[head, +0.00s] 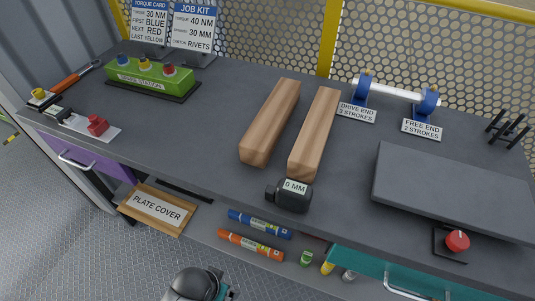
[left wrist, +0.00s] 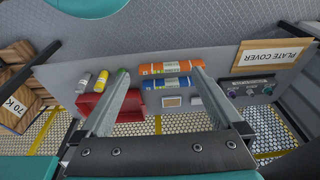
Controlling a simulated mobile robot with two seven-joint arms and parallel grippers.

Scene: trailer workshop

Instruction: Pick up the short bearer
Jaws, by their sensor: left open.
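Two wooden bearers lie side by side on the dark bench top in the head view. The left bearer (head: 270,120) is the broader-looking one. The right bearer (head: 315,132) lies close beside it with a narrow gap. They look nearly equal in length, so I cannot tell which is the short one. My left gripper (left wrist: 160,72) shows in the left wrist view with its two fingers spread and nothing between them. The wrist view faces the shelf below the bench, away from the bearers. My right gripper is not in view.
A black 0 MM block (head: 290,195) sits at the bench's front edge near the bearers. A grey plate (head: 455,190) and red button (head: 457,240) lie right. A green station (head: 150,77) stands left. Blue (head: 260,224) and orange (head: 250,245) markers and a plate cover (head: 157,208) lie below.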

